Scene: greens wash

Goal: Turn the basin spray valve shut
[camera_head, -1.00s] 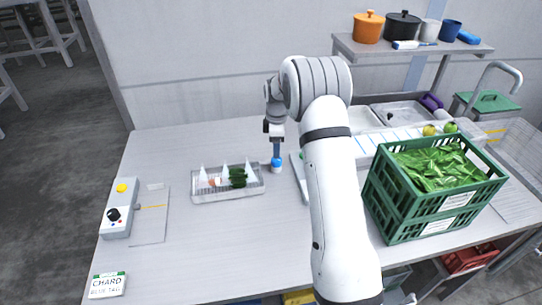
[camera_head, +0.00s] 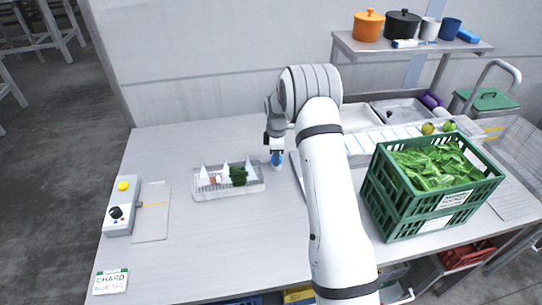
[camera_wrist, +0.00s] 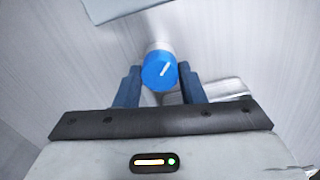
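The spray valve has a round blue knob with a white pointer line on a pale post; it shows in the wrist view (camera_wrist: 159,71) and, small, in the head view (camera_head: 277,161). My gripper (camera_wrist: 157,88) is over the knob, with one blue finger on each side of it. The fingers are apart, and small gaps seem to show beside the knob. In the head view my gripper (camera_head: 276,150) points down over the valve and hides its top.
A wire tray (camera_head: 228,191) with white cones and greens stands left of the valve. A green crate (camera_head: 412,225) of leaves stands right. A control box (camera_head: 121,206) and a chard card (camera_head: 110,282) lie at left. The front middle of the table is clear.

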